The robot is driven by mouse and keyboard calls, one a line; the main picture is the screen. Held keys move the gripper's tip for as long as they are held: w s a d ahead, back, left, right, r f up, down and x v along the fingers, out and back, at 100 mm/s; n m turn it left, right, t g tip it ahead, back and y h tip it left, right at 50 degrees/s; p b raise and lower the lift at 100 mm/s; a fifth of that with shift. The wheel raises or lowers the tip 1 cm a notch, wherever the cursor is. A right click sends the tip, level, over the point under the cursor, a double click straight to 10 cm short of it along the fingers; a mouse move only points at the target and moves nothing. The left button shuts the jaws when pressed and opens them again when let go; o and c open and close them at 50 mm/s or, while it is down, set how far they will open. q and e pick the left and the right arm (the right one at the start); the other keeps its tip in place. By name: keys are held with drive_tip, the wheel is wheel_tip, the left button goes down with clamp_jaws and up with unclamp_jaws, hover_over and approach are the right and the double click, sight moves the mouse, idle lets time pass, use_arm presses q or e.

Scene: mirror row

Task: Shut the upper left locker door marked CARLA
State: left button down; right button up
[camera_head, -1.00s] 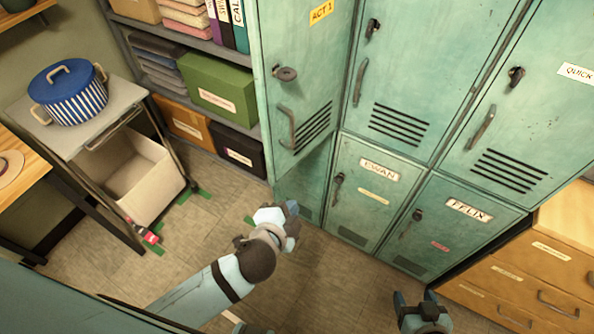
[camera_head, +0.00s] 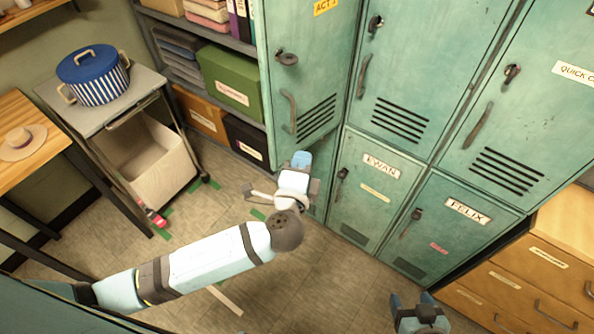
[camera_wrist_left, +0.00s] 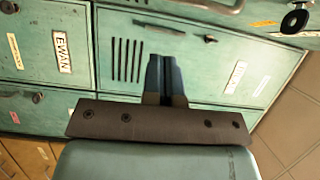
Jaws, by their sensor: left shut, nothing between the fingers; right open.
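The upper left locker door (camera_head: 312,75) is green, with a yellow ACT 1 sticker, a dark lock, a handle and vent slots. It stands open, angled out from the locker row, its handle edge to the left. No CARLA name shows. My left gripper (camera_head: 301,160) is shut and empty at the door's lower edge; I cannot tell whether it touches. In the left wrist view its fingers (camera_wrist_left: 165,78) are together before a green vented panel (camera_wrist_left: 110,35). My right gripper (camera_head: 418,303) is open and empty at the bottom of the head view, away from the door.
Lower lockers marked EWAN (camera_head: 376,190) and FELIX (camera_head: 455,225) are shut. Wooden drawers (camera_head: 530,275) stand at the right. A shelf with a green box (camera_head: 230,83) and a trolley (camera_head: 105,105) with a blue pot (camera_head: 95,75) stand left. Floor (camera_head: 320,275) is clear in the middle.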

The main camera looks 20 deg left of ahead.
use_arm(q)
drive_tip(key=w+a+p, duration=0.2)
drive_tip(key=w+a, duration=0.1)
drive_tip(key=w, duration=0.3)
drive_tip(key=shift+a+f, duration=0.1)
